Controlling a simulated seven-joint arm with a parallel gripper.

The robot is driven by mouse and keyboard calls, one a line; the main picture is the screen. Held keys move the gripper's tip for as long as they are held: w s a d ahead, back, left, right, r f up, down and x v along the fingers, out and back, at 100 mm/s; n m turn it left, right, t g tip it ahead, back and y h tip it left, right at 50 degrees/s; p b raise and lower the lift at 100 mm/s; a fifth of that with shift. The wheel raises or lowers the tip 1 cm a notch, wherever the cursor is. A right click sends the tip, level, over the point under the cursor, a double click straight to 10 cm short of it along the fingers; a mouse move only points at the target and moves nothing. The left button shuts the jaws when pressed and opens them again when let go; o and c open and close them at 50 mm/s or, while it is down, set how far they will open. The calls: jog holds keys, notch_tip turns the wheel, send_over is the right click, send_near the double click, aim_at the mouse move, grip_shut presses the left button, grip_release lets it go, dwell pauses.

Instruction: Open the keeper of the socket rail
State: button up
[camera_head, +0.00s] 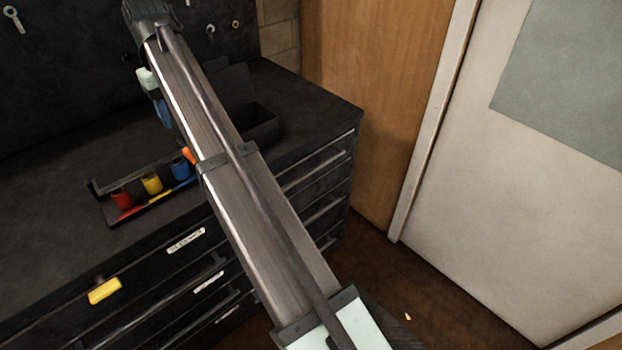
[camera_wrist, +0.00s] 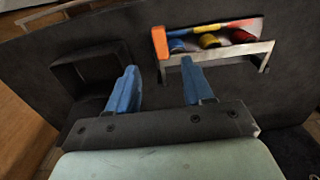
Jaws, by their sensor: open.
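The socket rail (camera_head: 112,212) lies on the dark bench top, holding a red socket (camera_head: 121,198), a yellow socket (camera_head: 152,183) and a blue socket (camera_head: 181,170). The keeper, a grey bar (camera_head: 130,178), runs along the sockets' far side; in the wrist view the bar (camera_wrist: 228,50) lies on the side nearer my gripper. Whether it is latched I cannot tell. An orange tab (camera_wrist: 159,42) stands at the blue-socket end. My gripper (camera_wrist: 158,64) is open and empty above the bench, its blue fingers short of the orange tab in the picture. My arm partly hides that end in the head view.
An open black box (camera_head: 262,127) stands on the bench beyond my arm; in the wrist view the box (camera_wrist: 88,72) is left of my fingers. The bench left of the rail is clear.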

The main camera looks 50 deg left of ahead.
jog(key=w+d+f, duration=0.1)
jog(key=w+f, duration=0.3)
jog(key=w+d+f+m, duration=0.1)
jog(key=w+d+f, duration=0.1)
jog(key=w+f, duration=0.3)
jog(key=w+d+f+m, duration=0.1)
jog(key=w+d+f, duration=0.1)
jog(key=w+f, duration=0.2)
jog(key=shift+w+d+f+h, duration=0.1)
jog(key=shift+w+f+h, duration=0.1)
jog(key=shift+w+h, duration=0.25)
jog(key=w+d+f+m, duration=0.2)
jog(key=w+d+f, duration=0.7)
jog(key=w+f, duration=0.2)
notch_tip(320, 180, down, 3)
jog(key=shift+w+d+r+g, duration=0.1)
jog(key=shift+w+d+g, duration=0.15)
jog(key=shift+g, duration=0.15)
jog(key=shift+h, duration=0.25)
jog(key=shift+c, duration=0.5)
